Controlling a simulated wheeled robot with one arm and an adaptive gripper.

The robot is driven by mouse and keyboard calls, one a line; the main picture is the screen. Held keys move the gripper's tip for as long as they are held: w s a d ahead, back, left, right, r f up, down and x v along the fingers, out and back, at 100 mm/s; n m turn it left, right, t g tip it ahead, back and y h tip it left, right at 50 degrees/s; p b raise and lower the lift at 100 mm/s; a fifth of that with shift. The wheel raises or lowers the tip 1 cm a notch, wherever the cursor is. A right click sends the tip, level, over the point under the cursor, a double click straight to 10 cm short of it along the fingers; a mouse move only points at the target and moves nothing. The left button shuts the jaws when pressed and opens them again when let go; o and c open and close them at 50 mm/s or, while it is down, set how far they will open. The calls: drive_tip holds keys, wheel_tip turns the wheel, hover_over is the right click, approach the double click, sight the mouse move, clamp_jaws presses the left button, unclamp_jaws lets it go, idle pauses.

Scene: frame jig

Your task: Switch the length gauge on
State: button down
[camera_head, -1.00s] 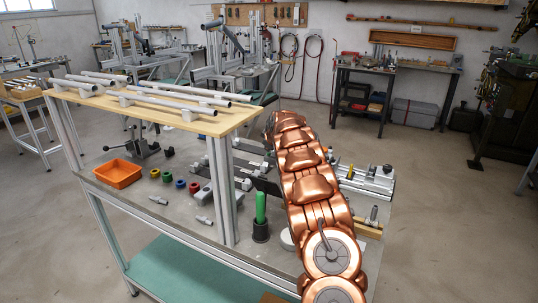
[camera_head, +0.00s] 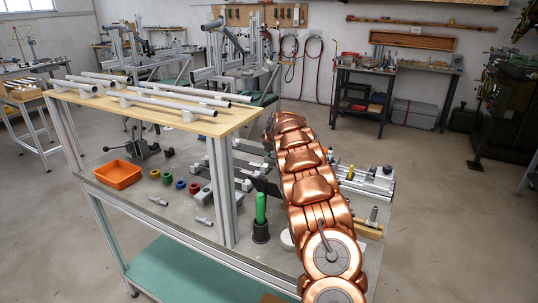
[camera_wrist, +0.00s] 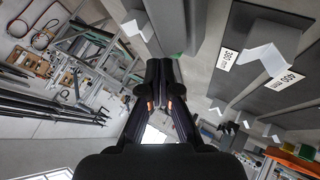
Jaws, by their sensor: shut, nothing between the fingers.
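My gripper (camera_wrist: 160,72) is in the middle of the wrist view, its two dark fingers together at the tips with nothing between them. Grey surfaces lie beyond the tips, with a small green patch just past them. I cannot pick out the length gauge or its switch for certain in either view. In the head view my copper arm reaches over the workbench (camera_head: 185,222) and hides part of it; my gripper is not clear there. A silver and grey device (camera_head: 366,181) shows just right of the arm.
Dark bars with number labels (camera_wrist: 229,56) and white V-shaped rests (camera_wrist: 270,55) are close on the right in the wrist view. On the bench are an orange tray (camera_head: 118,174), coloured rings and a green-handled tool (camera_head: 260,207). A wooden shelf (camera_head: 160,110) carries several metal tubes.

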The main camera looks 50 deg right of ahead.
sight(269, 154)
drive_tip(key=shift+f+b, duration=0.5)
drive_tip(key=shift+b, duration=0.4)
drive_tip(key=shift+r, duration=0.15)
drive_tip(key=shift+r+b, duration=0.3)
drive_tip(key=shift+r, duration=0.1)
drive_tip(key=shift+r+p, duration=0.4)
drive_tip(key=shift+r, duration=2.55)
drive_tip(key=shift+s, duration=0.1)
